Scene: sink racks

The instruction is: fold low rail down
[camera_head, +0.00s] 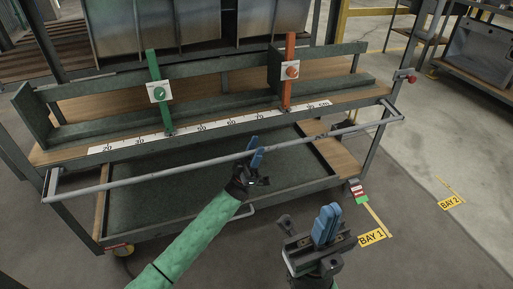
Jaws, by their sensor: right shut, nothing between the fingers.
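The low rail (170,174) is a long grey bar across the front of the cart, with short end arms at left and right. It stands out in front of the lower deck. My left gripper (256,152), on the green-sleeved arm, is at the rail's middle, its blue fingers overlapping the bar in the picture. I cannot tell whether they grip it or only touch it. My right gripper (326,224) is shut and empty, its blue fingers together, below and in front of the rail and apart from it.
The cart's upper shelf carries a ruler strip (205,126), a green post (158,95) and an orange post (288,70). A dark lower tray (150,198) lies behind the rail. Open floor with a BAY 1 mark (372,237) is at the right.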

